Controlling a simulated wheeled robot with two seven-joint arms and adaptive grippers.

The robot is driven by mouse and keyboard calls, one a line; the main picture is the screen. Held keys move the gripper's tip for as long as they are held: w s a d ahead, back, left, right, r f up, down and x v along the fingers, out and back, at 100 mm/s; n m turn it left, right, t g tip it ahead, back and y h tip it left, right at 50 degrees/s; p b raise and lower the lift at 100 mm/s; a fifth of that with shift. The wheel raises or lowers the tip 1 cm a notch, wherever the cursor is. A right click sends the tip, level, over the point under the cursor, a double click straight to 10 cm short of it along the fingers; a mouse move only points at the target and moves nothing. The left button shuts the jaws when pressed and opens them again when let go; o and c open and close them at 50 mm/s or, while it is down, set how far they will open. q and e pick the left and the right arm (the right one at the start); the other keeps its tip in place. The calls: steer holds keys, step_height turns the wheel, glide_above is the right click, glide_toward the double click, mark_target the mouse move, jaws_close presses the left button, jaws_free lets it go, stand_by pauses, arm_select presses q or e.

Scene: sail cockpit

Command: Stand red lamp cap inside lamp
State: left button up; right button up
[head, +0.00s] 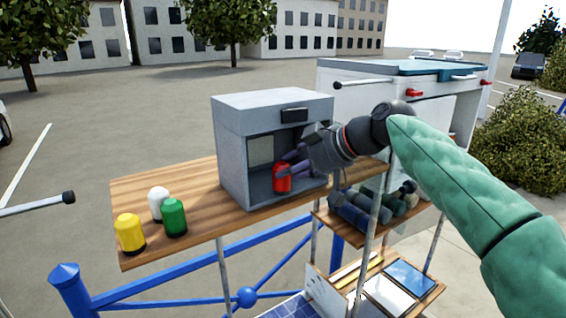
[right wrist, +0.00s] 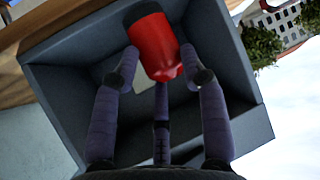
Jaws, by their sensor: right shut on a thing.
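The red lamp cap (head: 282,178) is at the open front of the grey lamp box (head: 228,150), low in its opening. My right gripper (head: 291,164) reaches in from the right and is shut on the cap. In the right wrist view the red cap (right wrist: 153,45) sits between the fingertips of my right gripper (right wrist: 162,78), with its dark base toward the picture's top. The lamp's grey walls (right wrist: 250,90) surround it there. I cannot tell whether the cap touches the lamp floor. My left gripper is not in view.
A white cap (head: 158,203), a green cap (head: 174,217) and a yellow cap (head: 130,233) stand on the wooden shelf (head: 150,186) left of the lamp. Dark rolled items (head: 352,211) lie on a lower shelf at right. A large white cabinet (head: 350,100) stands behind. A blue railing (head: 180,286) runs below.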

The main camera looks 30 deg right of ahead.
mark_target(283, 162)
steer(key=shift+w+a, duration=0.1)
steer(key=shift+w, duration=0.5)
steer(key=w+p, duration=0.1)
steer(key=w, duration=0.1)
steer(key=shift+w+a, duration=0.1)
steer(key=shift+w, duration=0.2)
steer(key=shift+w+f, duration=0.3)
steer(key=shift+f, duration=0.5)
steer(key=shift+s, duration=0.3)
steer(key=shift+f, duration=0.1)
steer(key=o, duration=1.3)
steer(key=shift+w, duration=0.2)
steer(key=shift+c, duration=0.2)
steer(key=shift+s, duration=0.1)
steer(key=v, duration=1.2)
steer(key=shift+b, duration=0.4)
